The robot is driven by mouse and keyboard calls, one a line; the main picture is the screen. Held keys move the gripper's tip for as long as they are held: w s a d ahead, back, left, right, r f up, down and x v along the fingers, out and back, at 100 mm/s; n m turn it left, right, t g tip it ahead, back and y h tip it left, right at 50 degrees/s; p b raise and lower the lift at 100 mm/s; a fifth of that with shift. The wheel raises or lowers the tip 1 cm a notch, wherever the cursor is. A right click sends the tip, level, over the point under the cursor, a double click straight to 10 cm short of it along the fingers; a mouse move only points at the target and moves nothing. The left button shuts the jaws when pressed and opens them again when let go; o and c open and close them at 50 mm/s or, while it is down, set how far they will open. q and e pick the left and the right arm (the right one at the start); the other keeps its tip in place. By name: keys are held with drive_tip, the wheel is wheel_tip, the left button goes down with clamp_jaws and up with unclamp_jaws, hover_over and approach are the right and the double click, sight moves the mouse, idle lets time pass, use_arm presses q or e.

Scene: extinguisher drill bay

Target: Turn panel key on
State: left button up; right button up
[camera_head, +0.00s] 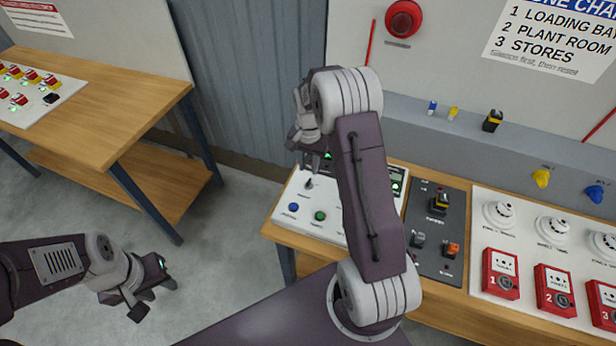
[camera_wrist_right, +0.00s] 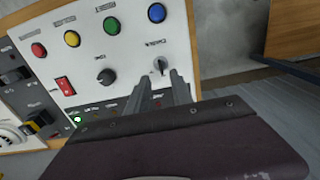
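The white control panel (camera_head: 330,222) stands on the wooden bench, partly hidden behind my right arm. Its panel key (camera_wrist_right: 160,65) is a small metal key switch on the white face in the right wrist view; it also shows in the head view (camera_head: 308,184). My right gripper (camera_wrist_right: 162,76) is open, its two fingers apart and pointing at the key. The fingertips are close to the key, one on either side in the picture; I cannot tell whether they touch it. My left gripper (camera_head: 156,300) is open and empty above the floor at lower left.
A dark switch panel (camera_head: 436,262) and red call points (camera_head: 500,274) lie to the right. Another wooden table (camera_head: 125,90) stands at left.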

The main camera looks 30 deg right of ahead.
sight(309, 180)
wheel_tip(309, 180, down, 6)
drive_tip(key=shift+d+f+p, duration=0.1)
drive_tip(key=shift+f+p, duration=0.1)
drive_tip(key=shift+p, duration=0.5)
drive_tip(key=shift+f, duration=0.35)
drive_tip(key=shift+w+f, duration=0.1)
drive_tip(key=shift+w, duration=0.05)
drive_tip(key=c, duration=0.5)
clamp_jaws()
